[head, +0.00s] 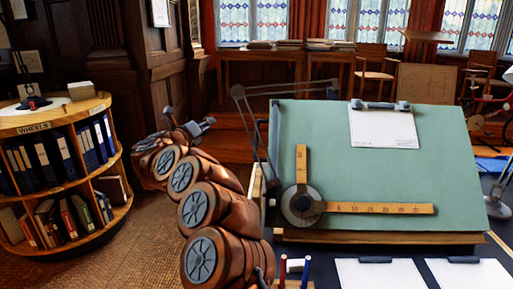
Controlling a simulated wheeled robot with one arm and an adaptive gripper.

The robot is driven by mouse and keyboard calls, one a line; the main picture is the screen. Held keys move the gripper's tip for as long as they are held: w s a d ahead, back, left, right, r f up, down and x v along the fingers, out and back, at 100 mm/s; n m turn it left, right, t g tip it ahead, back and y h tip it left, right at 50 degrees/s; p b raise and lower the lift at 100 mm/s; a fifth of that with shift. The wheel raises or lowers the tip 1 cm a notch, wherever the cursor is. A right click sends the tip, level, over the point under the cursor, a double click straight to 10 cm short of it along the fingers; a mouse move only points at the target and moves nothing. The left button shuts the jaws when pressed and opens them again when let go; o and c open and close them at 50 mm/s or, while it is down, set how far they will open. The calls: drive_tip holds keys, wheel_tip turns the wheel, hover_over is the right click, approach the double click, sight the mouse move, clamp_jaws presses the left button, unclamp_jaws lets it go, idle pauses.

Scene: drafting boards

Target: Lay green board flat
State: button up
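The green board (390,172) stands tilted on its drafting table at the right of the head view, its far edge raised and its near edge low. My arm reaches up and left from the bottom middle. My gripper (205,126) is at its far end, left of the board and clear of it. It is small here, and whether its fingers are open is unclear.
A round wooden bookshelf (62,180) with binders stands at the left. White sheets (380,273) lie on a dark surface in front of the board. A grey lamp base (497,205) is at the right edge. Tables and chairs (375,75) stand behind. Open floor (120,240) lies between shelf and arm.

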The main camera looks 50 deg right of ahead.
sight(257, 140)
drive_tip(key=s+d+f+m+g+b, duration=0.1)
drive_tip(key=s+d+f+m+g, duration=0.6)
drive_tip(key=s, duration=0.3)
drive_tip(key=shift+n+g, duration=0.3)
drive_tip(key=shift+g, duration=0.3)
drive_tip(key=shift+s+d+r+p, duration=0.1)
drive_tip(key=shift+s+d+p, duration=0.1)
drive_tip(key=shift+d, duration=0.85)
drive_tip(key=shift+s+d+f+p, duration=0.1)
drive_tip(key=shift+s+d+p, duration=0.05)
drive_tip(key=shift+d, duration=0.85)
drive_tip(key=shift+s+d+r+p, duration=0.1)
drive_tip(key=shift+s+d+p, duration=0.1)
drive_tip(key=shift+d, duration=0.85)
drive_tip(key=shift+c, duration=0.2)
clamp_jaws()
